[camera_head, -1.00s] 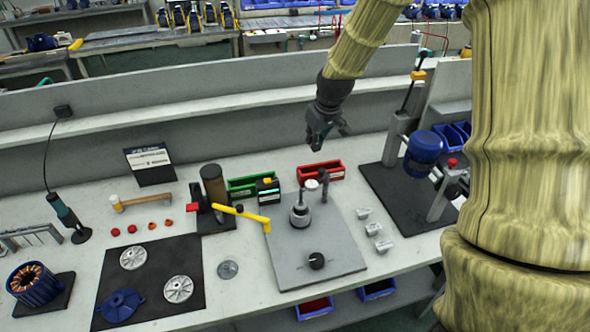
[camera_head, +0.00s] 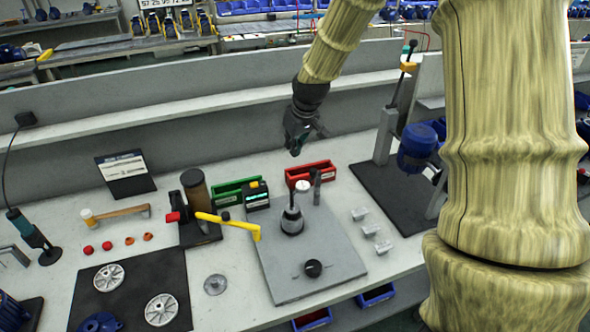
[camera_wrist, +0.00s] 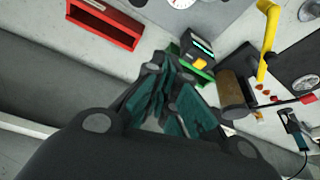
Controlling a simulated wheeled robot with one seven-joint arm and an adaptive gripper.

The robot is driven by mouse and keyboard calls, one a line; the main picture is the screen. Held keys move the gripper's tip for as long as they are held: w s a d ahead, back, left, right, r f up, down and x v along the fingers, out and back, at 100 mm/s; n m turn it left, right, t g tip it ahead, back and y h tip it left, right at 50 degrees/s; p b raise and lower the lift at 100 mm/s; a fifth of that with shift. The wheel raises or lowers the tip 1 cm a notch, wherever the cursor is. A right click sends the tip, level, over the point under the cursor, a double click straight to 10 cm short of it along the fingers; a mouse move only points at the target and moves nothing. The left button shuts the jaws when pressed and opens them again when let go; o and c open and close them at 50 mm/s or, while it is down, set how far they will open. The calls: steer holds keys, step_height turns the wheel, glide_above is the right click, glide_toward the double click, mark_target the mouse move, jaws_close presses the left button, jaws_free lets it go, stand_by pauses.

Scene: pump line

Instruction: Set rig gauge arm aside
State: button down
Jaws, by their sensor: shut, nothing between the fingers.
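My gripper (camera_head: 303,146) hangs above the back of the bench, behind the red bin, shut and empty. Its teal-padded fingers also show in the wrist view (camera_wrist: 168,88). The test rig is a grey plate (camera_head: 330,262) with a dark fixture (camera_head: 292,220) on it. A white-faced gauge (camera_head: 302,187) stands above the fixture, beside a dark post (camera_head: 317,184). Any arm joining gauge and post is too small to make out. The gauge's white dial is cut off at the top of the wrist view (camera_wrist: 181,3). My gripper is apart from the gauge.
A red bin (camera_head: 311,172) and a green bin (camera_head: 228,193) stand behind the plate. A yellow lever (camera_head: 228,222) reaches to the plate's left edge. Several grey blocks (camera_head: 371,231) lie right of it. A press with a blue motor (camera_head: 418,148) stands further right.

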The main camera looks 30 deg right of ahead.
steer(key=shift+f, duration=0.15)
step_height(320, 180, down, 9)
steer(key=p, duration=0.5)
steer(key=shift+s, duration=0.4)
steer(key=shift+d, duration=0.1)
steer(key=shift+f, duration=0.1)
stand_by(0.4)
